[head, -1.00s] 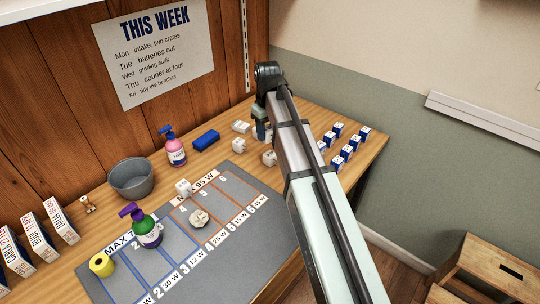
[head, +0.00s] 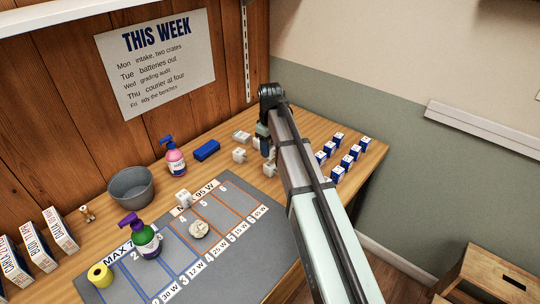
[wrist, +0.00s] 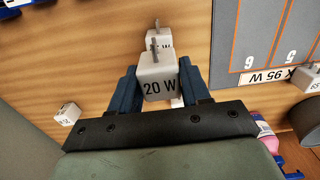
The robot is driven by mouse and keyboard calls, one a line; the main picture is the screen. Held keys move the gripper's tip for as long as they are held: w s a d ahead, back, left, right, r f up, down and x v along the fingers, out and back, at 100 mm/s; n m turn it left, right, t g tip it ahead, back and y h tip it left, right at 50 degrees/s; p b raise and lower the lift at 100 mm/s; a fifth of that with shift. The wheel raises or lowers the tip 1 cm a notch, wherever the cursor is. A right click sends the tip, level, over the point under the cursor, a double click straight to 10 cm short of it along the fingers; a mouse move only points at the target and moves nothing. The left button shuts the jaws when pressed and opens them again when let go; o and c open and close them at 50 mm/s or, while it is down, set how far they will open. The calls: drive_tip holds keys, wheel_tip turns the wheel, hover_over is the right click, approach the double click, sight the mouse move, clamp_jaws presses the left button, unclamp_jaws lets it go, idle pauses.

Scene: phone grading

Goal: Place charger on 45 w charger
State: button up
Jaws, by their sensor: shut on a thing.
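My gripper (wrist: 158,72) is shut on a white charger (wrist: 158,88) marked 20 W, its blue fingers on either side, prongs pointing away from the wrist. Another white charger (wrist: 158,40) shows just beyond it, its label partly hidden; I cannot tell whether the two touch. In the head view my gripper (head: 263,142) is low over the back of the table, partly hidden by my arm. White chargers stand near it, one to the left (head: 239,155) and one in front (head: 270,170).
On the mat are a crumpled ball (head: 199,229), a green pump bottle (head: 140,236), a yellow roll (head: 100,274) and a white charger (head: 183,198). A pink bottle (head: 174,157), blue block (head: 206,150) and grey bucket (head: 131,187) stand behind. Several blue-and-white boxes (head: 346,158) stand right.

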sight(270, 155)
drive_tip(key=shift+f, duration=1.85)
drive_tip(key=shift+f, duration=0.1)
drive_tip(key=o, duration=1.1)
wheel_tip(270, 155, up, 12)
drive_tip(key=shift+r, duration=0.1)
